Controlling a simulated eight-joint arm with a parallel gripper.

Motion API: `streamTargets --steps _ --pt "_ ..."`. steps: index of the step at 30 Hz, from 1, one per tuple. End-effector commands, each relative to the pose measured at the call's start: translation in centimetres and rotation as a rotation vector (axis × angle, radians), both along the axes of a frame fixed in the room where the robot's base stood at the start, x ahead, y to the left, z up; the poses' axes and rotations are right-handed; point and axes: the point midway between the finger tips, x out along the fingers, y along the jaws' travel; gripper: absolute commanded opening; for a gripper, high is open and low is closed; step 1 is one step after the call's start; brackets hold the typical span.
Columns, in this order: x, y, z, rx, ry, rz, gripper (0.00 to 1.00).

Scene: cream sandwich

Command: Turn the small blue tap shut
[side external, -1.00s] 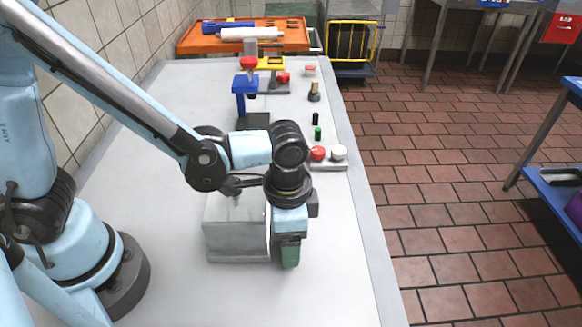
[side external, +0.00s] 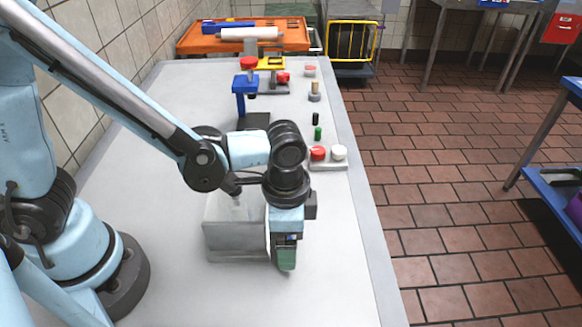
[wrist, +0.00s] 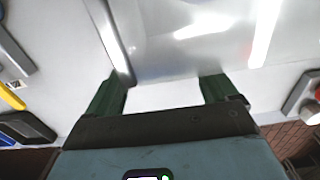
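A grey metal box (side external: 232,228) stands on the table, and its shiny surface fills the upper middle of the wrist view (wrist: 180,50). My gripper (side external: 286,262) points down at the box's right side in the side view. In the wrist view its two green fingers (wrist: 160,92) are wide apart with nothing seen between them but pale tabletop and the box edge. I cannot make out a small blue tap in either view; my wrist and gripper hide part of the box's right side.
The front of the table (side external: 270,300) is clear.

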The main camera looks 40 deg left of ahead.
Motion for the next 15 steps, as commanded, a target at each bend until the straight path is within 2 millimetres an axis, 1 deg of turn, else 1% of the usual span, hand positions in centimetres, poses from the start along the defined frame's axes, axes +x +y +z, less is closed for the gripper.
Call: streamTargets --steps 5,8,11,15 --pt "0.0 0.0 0.2 0.000 0.000 0.001 0.86" --pt "0.0 0.0 0.8 0.000 0.000 0.001 0.86" --pt "0.0 0.0 1.8 0.000 0.000 0.002 0.86" --pt "0.0 0.0 3.8 0.000 0.000 0.001 0.86"
